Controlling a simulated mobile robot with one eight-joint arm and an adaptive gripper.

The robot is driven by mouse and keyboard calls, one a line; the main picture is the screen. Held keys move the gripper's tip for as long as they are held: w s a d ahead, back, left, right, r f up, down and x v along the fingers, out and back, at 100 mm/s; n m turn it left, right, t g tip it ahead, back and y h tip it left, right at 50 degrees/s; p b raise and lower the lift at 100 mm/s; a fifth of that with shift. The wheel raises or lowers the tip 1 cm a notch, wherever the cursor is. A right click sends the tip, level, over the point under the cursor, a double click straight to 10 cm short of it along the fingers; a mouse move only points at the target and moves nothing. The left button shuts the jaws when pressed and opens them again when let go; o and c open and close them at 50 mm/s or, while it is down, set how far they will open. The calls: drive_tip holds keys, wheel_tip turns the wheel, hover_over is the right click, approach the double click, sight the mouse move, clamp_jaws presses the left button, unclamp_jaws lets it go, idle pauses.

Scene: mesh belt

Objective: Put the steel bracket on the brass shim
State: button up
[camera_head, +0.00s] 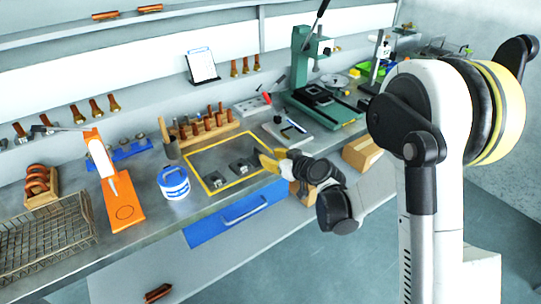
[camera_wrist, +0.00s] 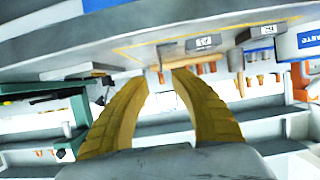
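Two small dark pieces lie inside a yellow-outlined area (camera_head: 205,159) of the bench: one (camera_head: 214,180) on the left, one (camera_head: 240,165) nearer my gripper. I cannot tell which is the steel bracket or the brass shim. My gripper (camera_head: 266,158) is at the right edge of the outlined area, beside the nearer piece. Its yellow fingers (camera_wrist: 163,75) are apart in the wrist view, with nothing visibly held. A pale brownish thing (camera_wrist: 172,51) lies beyond the tips, unclear.
A blue-and-white tub (camera_head: 174,182) stands left of the outlined area, with a mallet (camera_head: 168,140) behind it. A wooden rack (camera_head: 205,128) of copper-coloured pieces is at the back. A green press (camera_head: 318,100) stands right. An orange stand (camera_head: 122,200) and wire basket (camera_head: 45,240) are left.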

sight(255, 155)
drive_tip(key=b+x, duration=0.1)
drive_tip(key=x, duration=0.3)
drive_tip(key=shift+a+f, duration=0.2)
drive_tip(key=shift+a, duration=0.05)
drive_tip(key=b+x, duration=0.2)
drive_tip(key=x, duration=0.3)
drive_tip(key=shift+w+a, duration=0.15)
drive_tip(key=shift+w, duration=0.25)
clamp_jaws()
